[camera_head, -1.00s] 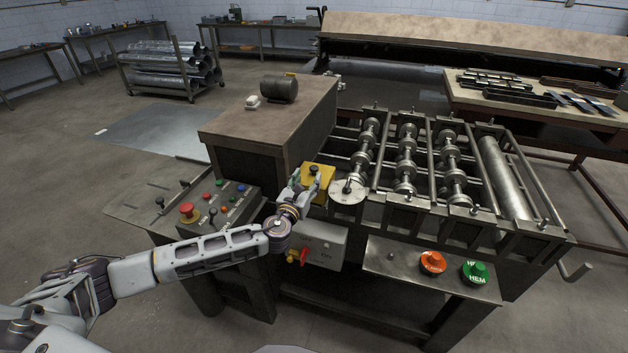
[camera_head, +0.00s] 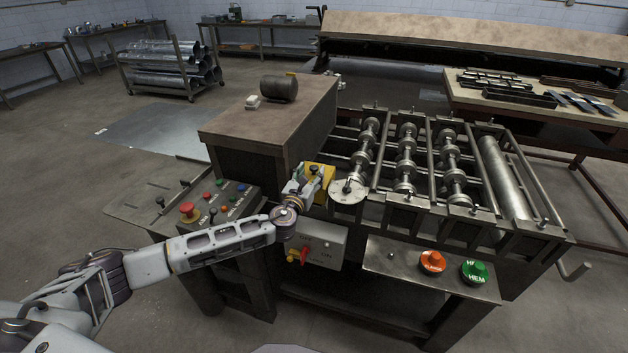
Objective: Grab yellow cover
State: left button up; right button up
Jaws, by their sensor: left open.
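The yellow cover (camera_head: 327,184) sits on the front of the roll-forming machine, left of the round steel disc (camera_head: 347,190). It has a dark knob (camera_head: 314,170) on its top. My left gripper (camera_head: 308,178) is open and is at the cover's left and front side, with its fingers around or beside the knob; I cannot tell whether they touch it. The gripper hides part of the cover. My right gripper is not in view.
A control panel (camera_head: 222,203) with a red button and levers stands left of my arm. A grey switch box (camera_head: 322,245) with a red handle hangs below the cover. Orange (camera_head: 432,262) and green (camera_head: 475,272) buttons sit at front right. Rollers (camera_head: 405,160) lie right of the disc.

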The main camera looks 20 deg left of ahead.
aim_at(313, 170)
pick_arm(q)
jog(key=shift+w, duration=1.9)
grip_shut()
jog(key=shift+r, duration=0.1)
